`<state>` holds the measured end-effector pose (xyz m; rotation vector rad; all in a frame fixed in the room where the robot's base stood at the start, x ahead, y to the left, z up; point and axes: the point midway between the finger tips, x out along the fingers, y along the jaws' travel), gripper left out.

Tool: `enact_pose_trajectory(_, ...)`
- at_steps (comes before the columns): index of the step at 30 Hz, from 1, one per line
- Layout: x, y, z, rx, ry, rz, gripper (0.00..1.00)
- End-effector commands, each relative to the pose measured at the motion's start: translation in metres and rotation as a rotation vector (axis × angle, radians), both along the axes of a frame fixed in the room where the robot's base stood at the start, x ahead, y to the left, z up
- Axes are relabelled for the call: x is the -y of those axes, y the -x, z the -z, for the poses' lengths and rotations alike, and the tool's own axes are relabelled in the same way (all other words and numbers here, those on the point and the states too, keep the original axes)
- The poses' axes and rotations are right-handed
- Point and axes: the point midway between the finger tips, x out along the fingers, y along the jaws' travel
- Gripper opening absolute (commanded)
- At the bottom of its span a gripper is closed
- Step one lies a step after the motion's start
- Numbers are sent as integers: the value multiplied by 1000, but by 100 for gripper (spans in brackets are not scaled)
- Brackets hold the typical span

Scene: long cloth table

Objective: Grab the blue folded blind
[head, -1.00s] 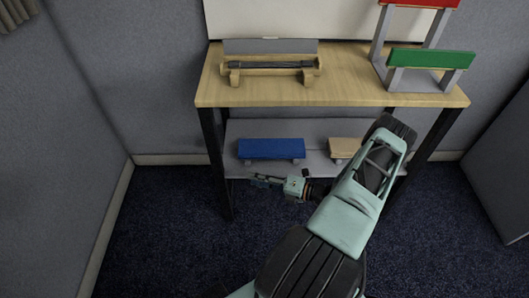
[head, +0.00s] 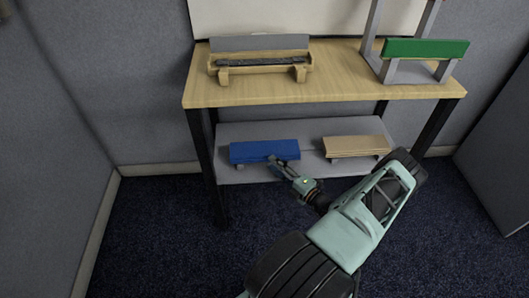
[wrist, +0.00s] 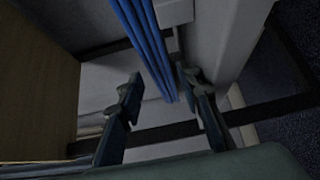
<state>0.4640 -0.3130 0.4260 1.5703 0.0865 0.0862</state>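The blue folded blind (head: 264,151) lies on the grey lower shelf on a small support. In the wrist view, the blind (wrist: 149,45) appears as a stack of thin blue folds running down between my finger tips. My gripper (head: 276,162) is at the front edge of the blind, right of its middle. In the wrist view, the fingers of my gripper (wrist: 160,88) are spread, with a clear gap between the left finger and the blind. The right finger is close to the blind; I cannot tell whether it touches.
A tan folded blind (head: 354,146) sits to the right on the lower shelf (head: 313,133). The wooden tabletop (head: 340,82) above holds a grey blind (head: 260,43) in a wooden stand and a green blind (head: 426,48) on a grey stand. Dark table legs flank the shelf.

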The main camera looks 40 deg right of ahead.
Motion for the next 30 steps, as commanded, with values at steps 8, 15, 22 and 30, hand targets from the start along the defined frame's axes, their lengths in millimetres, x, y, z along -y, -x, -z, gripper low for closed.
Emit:
enact_pose_trajectory(8,-5,-38,1,2,3,-4,33)
enact_pose_trajectory(15,-6,-49,-1,0,2,-2,33)
enact_pose_trajectory(22,-6,-48,-1,0,2,-2,15)
enact_pose_trajectory(30,-6,-49,-2,2,2,-2,0)
